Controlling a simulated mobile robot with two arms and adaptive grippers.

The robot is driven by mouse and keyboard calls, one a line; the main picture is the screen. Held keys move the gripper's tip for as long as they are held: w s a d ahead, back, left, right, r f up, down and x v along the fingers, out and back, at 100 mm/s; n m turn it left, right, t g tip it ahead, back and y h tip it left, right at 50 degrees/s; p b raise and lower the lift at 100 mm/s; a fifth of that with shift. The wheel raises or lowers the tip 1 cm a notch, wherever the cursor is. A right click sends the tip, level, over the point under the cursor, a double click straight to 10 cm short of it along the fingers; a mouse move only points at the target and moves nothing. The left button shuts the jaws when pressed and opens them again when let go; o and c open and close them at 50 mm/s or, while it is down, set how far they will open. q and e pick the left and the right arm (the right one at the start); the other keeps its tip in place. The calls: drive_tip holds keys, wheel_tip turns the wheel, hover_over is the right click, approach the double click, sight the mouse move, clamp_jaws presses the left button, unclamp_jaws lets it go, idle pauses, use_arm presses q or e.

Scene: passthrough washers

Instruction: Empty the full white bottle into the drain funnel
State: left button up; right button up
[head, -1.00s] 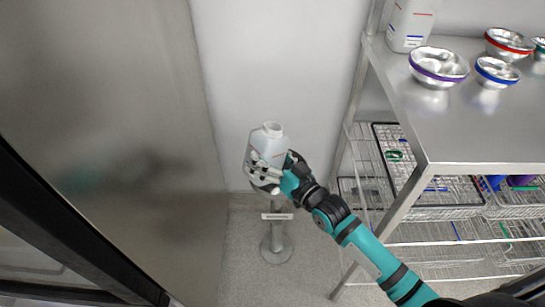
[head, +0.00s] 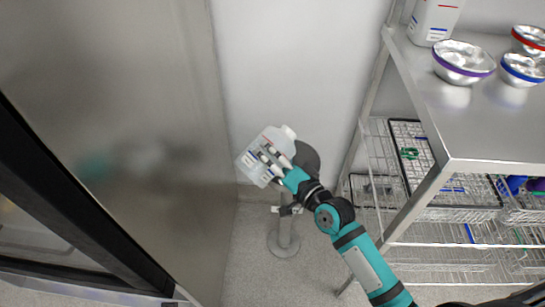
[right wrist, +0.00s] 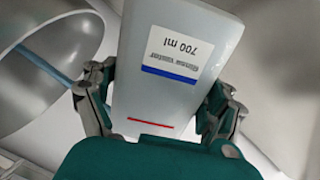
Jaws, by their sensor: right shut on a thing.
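The white bottle (head: 252,166) is held in the air by my right gripper (head: 270,160), whose fingers are shut around its body. The bottle is tilted, its neck pointing up and right in the head view. In the right wrist view the bottle (right wrist: 180,85) shows a label reading 700 ml, a blue stripe and a red line. The drain funnel (head: 308,158), grey and round, is right beside and partly behind the bottle and gripper. Its wide bowl (right wrist: 45,105) fills the left of the right wrist view, with a thin light-blue streak across it. My left gripper is out of view.
The funnel's stand has a round base (head: 284,240) on the floor near the wall. A steel panel (head: 120,110) fills the left. A rack (head: 490,130) at right bears another white bottle (head: 434,20) and several metal bowls, with wire baskets below.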

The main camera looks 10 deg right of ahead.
drive_tip(key=shift+a+m, duration=0.1)
drive_tip(key=shift+m, duration=0.2)
drive_tip(key=m, duration=0.1)
drive_tip(key=f+m, duration=0.1)
drive_tip(key=shift+m+y, duration=0.3)
drive_tip(key=shift+w+f+m, duration=0.1)
drive_tip(key=shift+f+m, duration=0.3)
drive_tip(key=shift+m, duration=0.3)
drive_tip(key=shift+d+r+m, duration=0.1)
drive_tip(key=shift+d+m, duration=0.1)
drive_tip(key=shift+m, duration=0.1)
drive_tip(key=shift+w+d+r+m+p, duration=0.15)
drive_tip(key=shift+d+r+m+p, duration=0.15)
drive_tip(key=shift+r+m+p, duration=0.4)
drive_tip(key=shift+w+d+r+m+g+y+p, duration=0.15)
drive_tip(key=shift+r+m+y+p, duration=0.1)
drive_tip(key=shift+m+p, duration=0.15)
drive_tip(key=shift+d+r+m+g+y+p, duration=0.15)
drive_tip(key=shift+r+m+p, duration=0.1)
drive_tip(key=shift+m, duration=0.15)
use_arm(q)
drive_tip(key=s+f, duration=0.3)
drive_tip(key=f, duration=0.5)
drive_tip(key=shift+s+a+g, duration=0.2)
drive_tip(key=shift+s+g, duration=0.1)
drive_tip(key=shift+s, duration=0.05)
